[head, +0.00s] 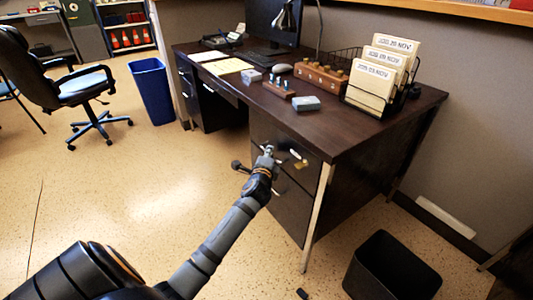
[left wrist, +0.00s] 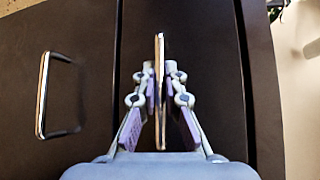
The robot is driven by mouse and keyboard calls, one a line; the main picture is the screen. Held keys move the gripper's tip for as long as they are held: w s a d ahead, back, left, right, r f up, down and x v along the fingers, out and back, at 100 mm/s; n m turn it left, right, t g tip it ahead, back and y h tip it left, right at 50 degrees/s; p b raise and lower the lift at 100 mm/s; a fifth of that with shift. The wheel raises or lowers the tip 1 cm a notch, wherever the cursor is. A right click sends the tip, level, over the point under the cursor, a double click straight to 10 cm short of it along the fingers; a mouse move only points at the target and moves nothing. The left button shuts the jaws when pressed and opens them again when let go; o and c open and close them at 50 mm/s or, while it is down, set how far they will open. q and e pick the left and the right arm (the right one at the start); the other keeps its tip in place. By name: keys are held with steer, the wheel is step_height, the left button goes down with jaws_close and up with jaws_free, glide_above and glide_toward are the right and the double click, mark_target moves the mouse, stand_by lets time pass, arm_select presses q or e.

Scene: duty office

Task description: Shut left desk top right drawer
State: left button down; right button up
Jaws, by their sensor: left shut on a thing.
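The dark desk (head: 352,135) stands at centre right in the head view, its stacked drawers facing me. My left gripper (head: 268,150) is at the front of the top right drawer (head: 287,139). In the left wrist view my left gripper (left wrist: 160,78) is shut on a thin metal bar handle (left wrist: 160,45), with one finger on each side. The handle is on a dark drawer front (left wrist: 215,60). A second bar handle (left wrist: 43,95) shows on the neighbouring drawer front. I cannot tell whether the top drawer is fully flush. My right gripper is not in view.
On the desk stand a file rack with cards (head: 378,78), a wooden holder (head: 322,78), a small box (head: 306,103) and a lamp. A black bin (head: 392,268) stands at front right, a blue bin (head: 152,90) and a chair (head: 65,80) at left. Floor at front left is free.

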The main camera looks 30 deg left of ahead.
arm_select(q)
steer(key=shift+w+r, duration=0.1)
steer(key=shift+r, duration=0.05)
steer(key=c, duration=1.8)
jaws_free()
steer(key=shift+d, duration=0.1)
steer(key=o, duration=0.4)
steer(key=shift+w, duration=0.15)
steer(key=shift+s+d, duration=0.2)
steer(key=shift+s, duration=0.25)
steer(key=v, duration=1.1)
